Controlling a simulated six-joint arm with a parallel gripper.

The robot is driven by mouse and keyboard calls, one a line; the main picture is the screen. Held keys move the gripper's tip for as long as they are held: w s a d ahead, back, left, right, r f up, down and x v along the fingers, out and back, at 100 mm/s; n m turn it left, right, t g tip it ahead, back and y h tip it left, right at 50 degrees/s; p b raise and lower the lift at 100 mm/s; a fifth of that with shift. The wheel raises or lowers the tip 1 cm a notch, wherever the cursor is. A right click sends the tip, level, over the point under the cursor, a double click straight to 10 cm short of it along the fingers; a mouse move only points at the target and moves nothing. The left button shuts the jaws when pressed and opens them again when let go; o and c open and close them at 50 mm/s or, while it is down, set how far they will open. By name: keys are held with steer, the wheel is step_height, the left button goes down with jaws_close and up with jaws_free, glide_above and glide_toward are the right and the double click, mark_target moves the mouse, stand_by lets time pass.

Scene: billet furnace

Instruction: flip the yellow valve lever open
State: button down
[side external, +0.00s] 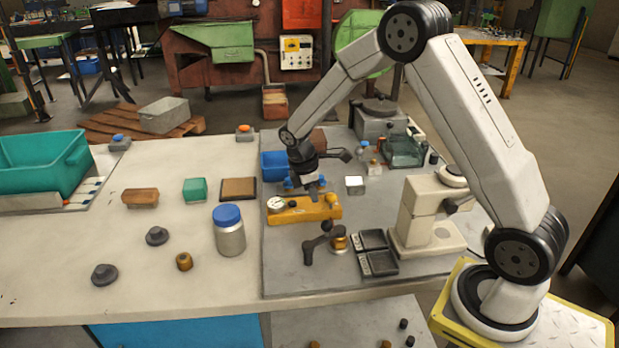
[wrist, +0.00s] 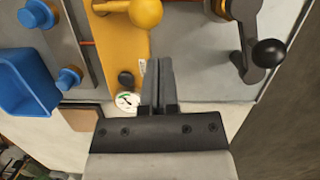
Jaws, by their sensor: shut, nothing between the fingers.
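The yellow valve body (side external: 300,212) is a long block lying on the grey work plate, with a round white gauge (side external: 275,204) at its left end. A yellow ball knob (side external: 331,199) shows at its right end. In the wrist view the yellow body (wrist: 122,45) runs upright, with the yellow ball knob (wrist: 145,12) and a short metal stem at the top edge; the rest of the lever is cut off. My gripper (side external: 314,190) is just above the valve body. In the wrist view its fingers (wrist: 158,65) are together and empty, beside the body and apart from the knob.
A black crank with a ball handle (wrist: 268,52) stands close by. A blue bin (side external: 274,165) and blue-knobbed fittings (wrist: 70,77) lie on the valve's other side. Black trays (side external: 378,262) and a beige machine (side external: 422,215) stand right of it. The bench's left part has free room.

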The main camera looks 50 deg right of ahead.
steer(key=w+a+v, duration=0.1)
steer(key=v, duration=0.9)
steer(key=shift+a+r, duration=0.15)
steer(key=shift+a, duration=0.2)
steer(key=shift+s, duration=0.1)
steer(key=s+a+f+m+t+y, duration=0.1)
steer(key=s+a+f+m+t, duration=0.1)
steer(key=s+m, duration=0.3)
steer(key=s+a+f+m+t+y, duration=0.1)
steer(key=s+a+m, duration=0.4)
steer(key=s, duration=0.7)
steer(key=shift+s+f+t, duration=0.35)
steer(key=shift+f+t, duration=0.25)
steer(key=shift+f, duration=0.25)
